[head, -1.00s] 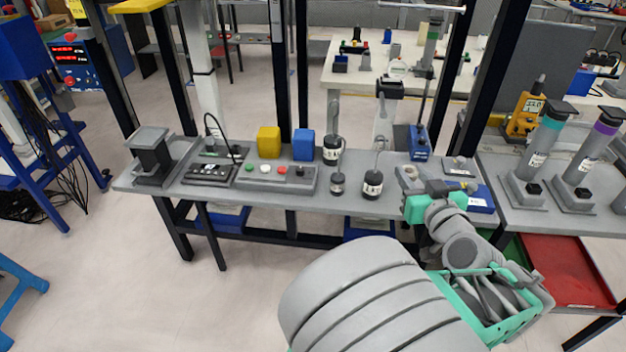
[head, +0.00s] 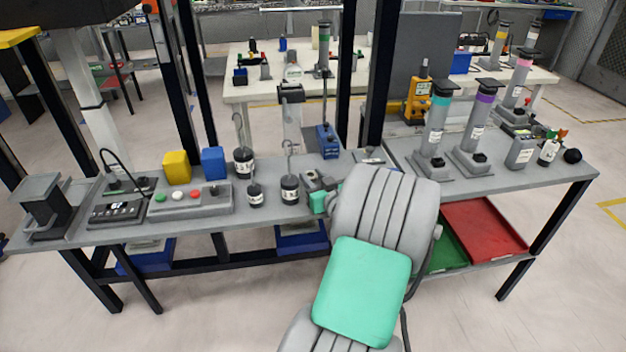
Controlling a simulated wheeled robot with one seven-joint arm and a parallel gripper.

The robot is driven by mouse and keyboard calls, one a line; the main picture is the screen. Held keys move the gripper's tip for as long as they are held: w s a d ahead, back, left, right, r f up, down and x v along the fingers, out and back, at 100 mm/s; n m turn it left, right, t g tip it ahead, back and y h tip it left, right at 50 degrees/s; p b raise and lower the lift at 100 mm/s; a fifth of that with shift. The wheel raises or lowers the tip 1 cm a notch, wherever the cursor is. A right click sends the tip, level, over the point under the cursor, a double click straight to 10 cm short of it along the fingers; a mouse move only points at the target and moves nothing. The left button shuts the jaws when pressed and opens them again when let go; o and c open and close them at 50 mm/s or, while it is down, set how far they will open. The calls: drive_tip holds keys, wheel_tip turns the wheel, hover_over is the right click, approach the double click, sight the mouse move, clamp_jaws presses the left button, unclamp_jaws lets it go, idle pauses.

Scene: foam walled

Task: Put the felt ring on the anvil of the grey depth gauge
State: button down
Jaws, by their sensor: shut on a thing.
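My gripper (head: 318,183) is over the middle of the grey bench, partly hidden behind my own arm. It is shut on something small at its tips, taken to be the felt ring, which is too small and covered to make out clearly. To the right stand grey column gauges with dark tops and coloured bands: one teal-banded (head: 437,130), one purple-banded (head: 476,130) and one pink-banded (head: 516,92). Each of the two nearer ones has a small dark block on its base. I cannot tell which instrument is the grey depth gauge. My gripper is left of these columns and apart from them.
Left of my gripper stand black-and-white weights with hooks (head: 290,188), a button box (head: 190,198), a yellow block (head: 177,166) and a blue block (head: 213,162). A blue device (head: 328,142) stands behind. A red tray (head: 483,228) lies below the right bench.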

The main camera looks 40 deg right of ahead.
drive_tip(key=shift+f, duration=0.15)
drive_tip(key=shift+f, duration=0.15)
drive_tip(key=c, duration=1)
unclamp_jaws()
